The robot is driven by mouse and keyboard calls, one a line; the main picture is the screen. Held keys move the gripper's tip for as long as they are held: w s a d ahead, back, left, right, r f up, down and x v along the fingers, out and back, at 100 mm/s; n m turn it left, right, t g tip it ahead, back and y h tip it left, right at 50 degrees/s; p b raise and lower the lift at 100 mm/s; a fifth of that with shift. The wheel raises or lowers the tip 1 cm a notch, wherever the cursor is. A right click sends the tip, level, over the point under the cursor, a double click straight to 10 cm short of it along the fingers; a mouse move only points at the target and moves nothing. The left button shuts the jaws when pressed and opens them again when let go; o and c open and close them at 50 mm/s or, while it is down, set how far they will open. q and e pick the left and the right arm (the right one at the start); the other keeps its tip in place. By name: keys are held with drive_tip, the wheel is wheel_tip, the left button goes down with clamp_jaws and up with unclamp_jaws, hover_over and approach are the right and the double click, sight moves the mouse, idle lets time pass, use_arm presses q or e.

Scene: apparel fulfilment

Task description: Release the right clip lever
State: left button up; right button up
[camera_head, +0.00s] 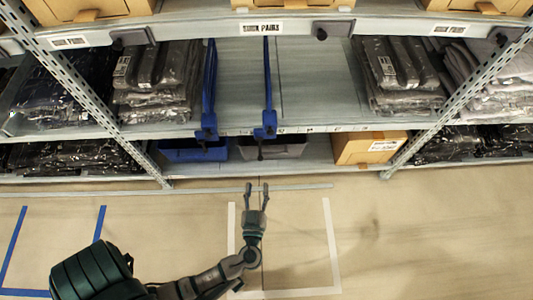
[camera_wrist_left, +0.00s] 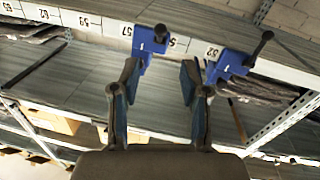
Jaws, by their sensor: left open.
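The right divider clip (camera_head: 265,126) is blue, sits on the shelf's front edge, and has a dark lever (camera_head: 260,148) pointing down. A similar left clip (camera_head: 207,127) sits beside it. My left gripper (camera_head: 256,187) is open and empty, in front of the shelf and below the right clip in the picture, apart from it. In the left wrist view my open fingers (camera_wrist_left: 158,88) frame a gap. Two blue clips with dark levers show beyond them, one at upper middle (camera_wrist_left: 150,38) and one at right (camera_wrist_left: 231,64). I cannot tell which is which there. My right gripper is not in view.
Bagged dark garments (camera_head: 158,75) and more bagged stacks (camera_head: 400,70) flank the dividers. The shelf (camera_head: 315,80) is bare right of the right divider. The floor in front is clear.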

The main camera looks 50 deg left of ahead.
sight(260, 160)
use_arm(q)
drive_tip(key=b+x, duration=0.1)
drive_tip(key=x, duration=1.2)
drive_tip(key=shift+f, duration=0.1)
drive_tip(key=shift+c, duration=0.3)
clamp_jaws()
